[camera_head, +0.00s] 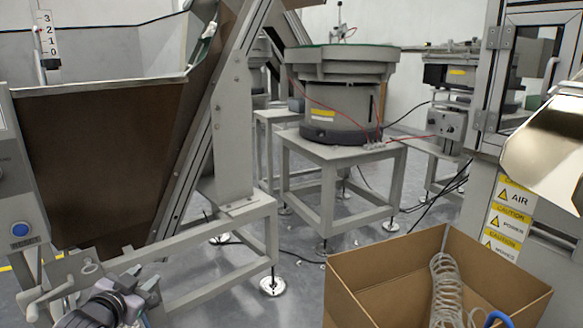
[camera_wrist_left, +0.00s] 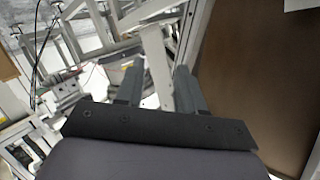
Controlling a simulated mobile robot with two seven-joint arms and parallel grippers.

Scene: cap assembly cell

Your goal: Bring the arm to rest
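My left gripper (camera_head: 142,287) is low at the left of the head view, in front of the hopper's frame. In the left wrist view its two dark fingers (camera_wrist_left: 160,78) stand apart, with only background frame parts showing between them. It holds nothing. My right gripper is in neither view.
A hopper with a brown wall (camera_head: 95,165) stands close at the left; this brown wall (camera_wrist_left: 258,75) is also near in the left wrist view. A cardboard box (camera_head: 385,275) with a coiled hose (camera_head: 447,290) is at the front right. A bowl feeder (camera_head: 338,95) stands on a grey table behind. Grey floor shows between.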

